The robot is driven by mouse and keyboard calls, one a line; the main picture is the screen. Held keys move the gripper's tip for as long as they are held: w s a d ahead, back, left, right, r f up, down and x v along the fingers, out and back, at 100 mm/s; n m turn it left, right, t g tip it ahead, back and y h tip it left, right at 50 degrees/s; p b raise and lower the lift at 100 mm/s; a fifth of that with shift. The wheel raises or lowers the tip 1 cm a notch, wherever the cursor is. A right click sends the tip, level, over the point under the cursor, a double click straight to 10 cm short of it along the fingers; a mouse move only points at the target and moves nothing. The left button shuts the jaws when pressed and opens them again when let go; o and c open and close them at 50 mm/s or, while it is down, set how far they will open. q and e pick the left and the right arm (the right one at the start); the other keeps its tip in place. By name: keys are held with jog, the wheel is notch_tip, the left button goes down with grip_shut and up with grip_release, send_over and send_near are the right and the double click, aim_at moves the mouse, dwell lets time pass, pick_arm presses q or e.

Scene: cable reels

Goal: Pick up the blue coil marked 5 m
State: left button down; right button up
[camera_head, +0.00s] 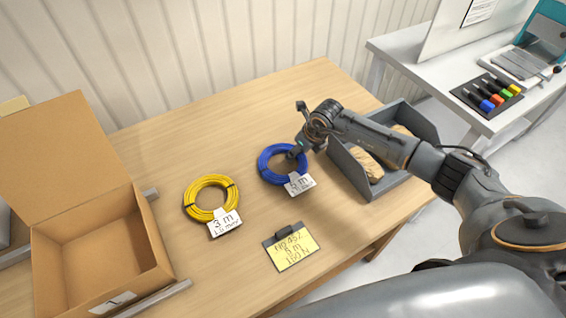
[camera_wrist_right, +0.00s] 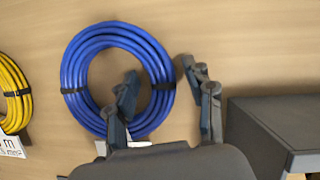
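The blue coil (camera_head: 271,166) lies flat on the wooden table, with a white tag (camera_head: 299,184) reading 5 m at its lower right. My right gripper (camera_head: 297,146) is over the coil's right side. In the right wrist view the gripper (camera_wrist_right: 163,85) is open, one finger over the coil's inner opening and the other just outside its right edge. The coil (camera_wrist_right: 75,72) shows between and beyond the fingers, with black ties around it. I cannot tell if the fingers touch it. My left gripper is not in view.
A yellow coil (camera_head: 189,200) tagged 3 m lies to the left. A yellow note (camera_head: 292,250) on a clip lies in front. An open cardboard box (camera_head: 160,262) stands at left. A grey bin (camera_head: 357,190) with brown packages stands close to the right of the gripper.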

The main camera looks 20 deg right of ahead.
grip_shut()
jog(key=shift+w+r, duration=0.1)
jog(key=shift+r+b, duration=0.5)
jog(key=s+r+b, duration=0.1)
jog(key=r, duration=0.1)
jog(key=s+r+b, duration=0.1)
jog(key=s+r, duration=0.1)
jog(key=r, duration=0.1)
jog(key=s+a+r+b, duration=0.1)
jog(key=s+r, duration=0.1)
jog(key=r, duration=0.1)
jog(key=shift+s, duration=0.15)
jog(key=s+a+r+b, duration=0.2)
jog(key=s+r+b, duration=0.1)
jog(key=s, duration=0.5)
jog(key=shift+s+r, duration=0.25)
jog(key=shift+r, duration=0.2)
